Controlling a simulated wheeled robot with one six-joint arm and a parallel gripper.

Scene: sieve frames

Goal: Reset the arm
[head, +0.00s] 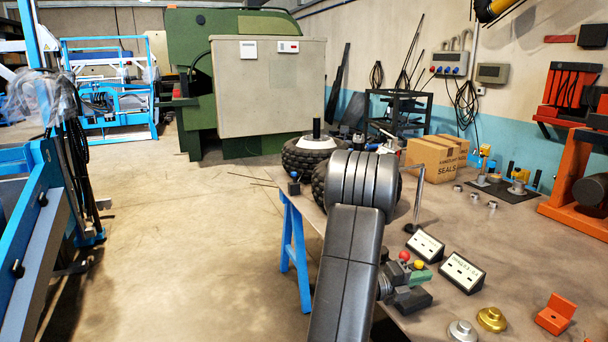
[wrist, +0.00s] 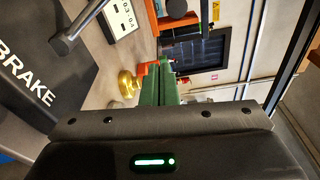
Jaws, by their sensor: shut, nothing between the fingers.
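My gripper (wrist: 163,78) shows in the wrist view as green fingers close together, with nothing held between them. They reach out past the dark gripper body, near a gold-coloured round part and an orange block that lie beyond them. In the head view my dark grey arm rises from the bottom middle to a thick rounded joint. It hides part of the workbench (head: 520,225), and my gripper is only partly made out low beside the arm, above the bench.
On the bench stand two labelled sign plates (head: 425,246) (head: 462,272), a gold part (head: 491,319), an orange block (head: 556,314), a cardboard box (head: 436,159) and a knobbly tyre (head: 305,157). An orange frame (head: 585,200) stands at right. The floor at left is mostly clear.

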